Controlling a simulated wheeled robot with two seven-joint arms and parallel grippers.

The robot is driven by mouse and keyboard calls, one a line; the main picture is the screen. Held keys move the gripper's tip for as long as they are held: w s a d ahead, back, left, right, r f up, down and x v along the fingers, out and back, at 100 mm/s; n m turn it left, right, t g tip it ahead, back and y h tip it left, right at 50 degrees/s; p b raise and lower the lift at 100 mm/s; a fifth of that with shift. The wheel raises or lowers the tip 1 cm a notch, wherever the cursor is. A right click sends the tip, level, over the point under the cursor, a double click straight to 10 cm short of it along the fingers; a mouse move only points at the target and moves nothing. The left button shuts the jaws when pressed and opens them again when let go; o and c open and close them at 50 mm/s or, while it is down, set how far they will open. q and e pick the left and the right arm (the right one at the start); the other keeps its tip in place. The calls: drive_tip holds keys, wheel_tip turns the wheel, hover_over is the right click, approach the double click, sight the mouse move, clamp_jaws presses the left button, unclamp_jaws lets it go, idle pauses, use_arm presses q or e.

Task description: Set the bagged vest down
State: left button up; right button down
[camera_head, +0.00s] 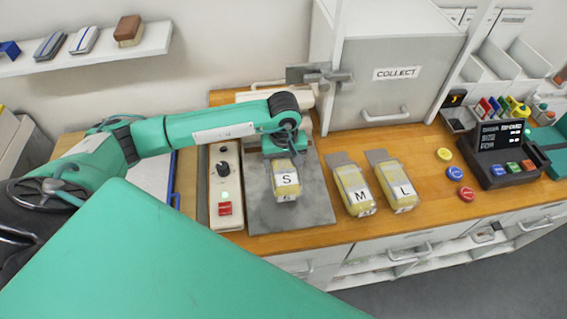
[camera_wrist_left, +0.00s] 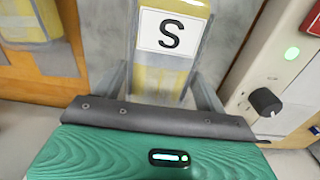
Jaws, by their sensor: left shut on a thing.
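The bagged vest marked S (camera_head: 286,182) is a yellow packet with a white label, over the grey plate (camera_head: 318,207) on the wooden counter. My left gripper (camera_head: 283,160) is above its far end and shut on it. In the left wrist view the S vest (camera_wrist_left: 168,58) sits between the two grey fingers (camera_wrist_left: 163,92). I cannot tell whether the packet touches the plate. Two more bagged vests, M (camera_head: 355,190) and L (camera_head: 398,187), lie on the counter to the right. My right gripper is out of view.
A white control box (camera_head: 225,188) with a black knob and red button stands left of the plate. The grey COLLECT cabinet (camera_head: 395,85) stands behind. Coloured buttons and a dark display unit (camera_head: 500,150) are at right. Some counter is bare between L and the buttons.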

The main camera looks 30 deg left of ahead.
use_arm(q)
drive_tip(key=shift+f, duration=1.2)
drive_tip(key=o, duration=1)
drive_tip(key=shift+r, duration=0.1)
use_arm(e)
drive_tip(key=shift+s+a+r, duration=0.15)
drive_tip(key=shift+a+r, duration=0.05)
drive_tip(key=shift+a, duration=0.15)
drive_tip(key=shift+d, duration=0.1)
